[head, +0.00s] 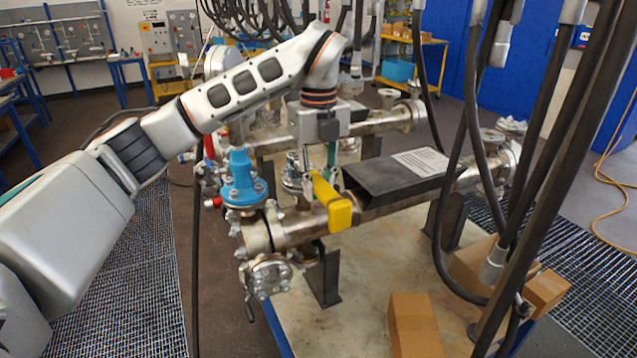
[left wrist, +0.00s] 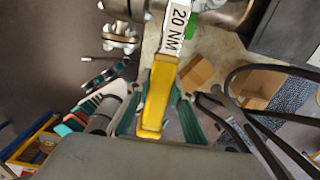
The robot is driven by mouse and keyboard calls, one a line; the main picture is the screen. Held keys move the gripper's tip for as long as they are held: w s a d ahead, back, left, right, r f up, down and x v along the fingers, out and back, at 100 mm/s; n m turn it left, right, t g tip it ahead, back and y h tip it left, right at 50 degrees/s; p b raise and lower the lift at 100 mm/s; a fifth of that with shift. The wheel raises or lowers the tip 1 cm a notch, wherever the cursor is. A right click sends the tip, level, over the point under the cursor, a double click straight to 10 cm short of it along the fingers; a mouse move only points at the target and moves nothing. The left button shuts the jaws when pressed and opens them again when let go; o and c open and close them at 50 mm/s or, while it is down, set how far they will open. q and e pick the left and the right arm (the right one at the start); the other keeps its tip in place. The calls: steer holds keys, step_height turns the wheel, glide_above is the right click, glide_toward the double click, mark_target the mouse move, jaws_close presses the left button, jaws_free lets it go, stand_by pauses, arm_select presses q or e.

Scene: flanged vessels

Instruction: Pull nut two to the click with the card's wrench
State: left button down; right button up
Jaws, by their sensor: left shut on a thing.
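My left gripper (head: 320,170) hangs over the front pipe and is shut on a yellow-handled wrench (head: 339,212). In the left wrist view the yellow handle (left wrist: 158,90) lies between the green fingers, with a white "20 NM" label (left wrist: 178,27) toward its far end. The wrench's working end is hard to make out among the flange parts. A small upright flange (head: 292,178) with bolts stands just left of the gripper. Nut numbers cannot be read. A white printed card (head: 420,161) lies on a dark box; its text is too small to read. My right gripper is not in view.
A blue valve (head: 241,180) stands left of the gripper. The dark box (head: 395,180) is close on its right. Black hoses (head: 470,120) hang at the right.

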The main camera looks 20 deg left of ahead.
arm_select(q)
steer(key=shift+f, duration=0.55)
steer(key=shift+f+b, duration=0.4)
steer(key=shift+b, duration=0.1)
